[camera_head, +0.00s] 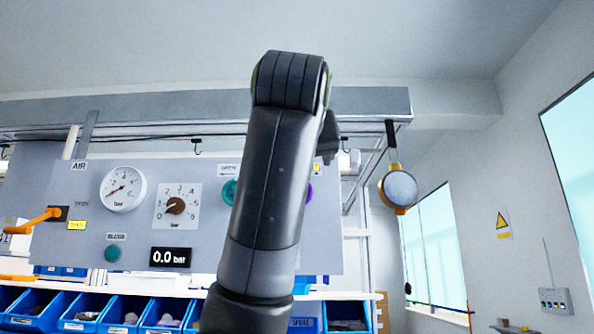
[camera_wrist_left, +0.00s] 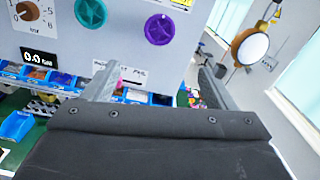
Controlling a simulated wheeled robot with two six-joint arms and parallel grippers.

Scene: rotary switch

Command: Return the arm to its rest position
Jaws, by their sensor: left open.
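One dark arm of mine (camera_head: 270,190) rises from the bottom middle of the head view, bent at the top, and covers part of the panel. Its gripper is mostly hidden behind it there. In the left wrist view my left gripper (camera_wrist_left: 158,72) is open, its two fingers wide apart with nothing held between them. It is apart from the brown rotary knob (camera_head: 175,205), which sits on a numbered white dial plate on the grey panel (camera_head: 70,240). The knob also shows at the upper left of the left wrist view (camera_wrist_left: 27,11). My right gripper is not in view.
The panel carries a round gauge (camera_head: 123,189), an orange lever (camera_head: 33,222), a green button (camera_head: 112,253) and a display (camera_head: 171,257) reading 0.0 bar. Blue bins (camera_head: 122,313) line the shelf below. A round lamp-like disc (camera_head: 398,190) hangs at the right.

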